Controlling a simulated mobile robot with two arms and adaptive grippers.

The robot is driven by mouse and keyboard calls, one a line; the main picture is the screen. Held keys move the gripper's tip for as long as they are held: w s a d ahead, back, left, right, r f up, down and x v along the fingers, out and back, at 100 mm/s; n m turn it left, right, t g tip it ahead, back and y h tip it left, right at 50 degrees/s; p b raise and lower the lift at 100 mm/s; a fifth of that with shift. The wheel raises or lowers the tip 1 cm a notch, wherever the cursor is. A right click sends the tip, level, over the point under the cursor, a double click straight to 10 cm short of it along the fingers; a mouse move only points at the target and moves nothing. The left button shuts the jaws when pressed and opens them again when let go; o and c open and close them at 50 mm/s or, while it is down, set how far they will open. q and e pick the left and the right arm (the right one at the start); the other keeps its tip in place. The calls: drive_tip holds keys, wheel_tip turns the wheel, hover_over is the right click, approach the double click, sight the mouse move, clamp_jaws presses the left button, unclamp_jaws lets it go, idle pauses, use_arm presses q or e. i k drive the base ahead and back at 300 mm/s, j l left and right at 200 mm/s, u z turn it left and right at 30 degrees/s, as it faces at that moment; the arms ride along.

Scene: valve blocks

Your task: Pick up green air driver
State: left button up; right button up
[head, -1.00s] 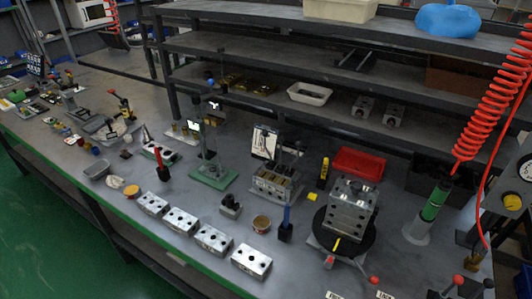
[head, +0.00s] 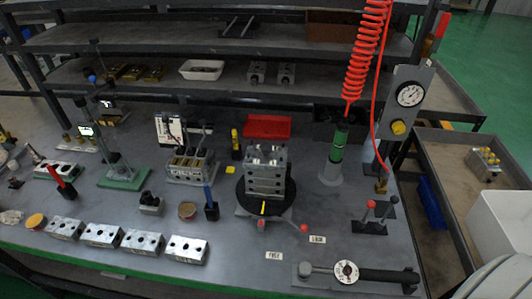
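The green air driver (head: 338,145) stands upright in a grey-white holder (head: 330,176) towards the right end of the workbench. Its body is green with a dark lower band, and a red coiled hose (head: 366,55) comes down to its top from above.
Left of the driver, a metal valve block (head: 265,178) sits on a round black turntable (head: 284,199). A gauge panel (head: 404,100) stands to its right. A torque wrench (head: 365,275) lies at the bench front. A red tray (head: 267,126) is behind the block.

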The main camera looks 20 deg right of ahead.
sight(342, 127)
drive_tip(key=z, duration=1.3)
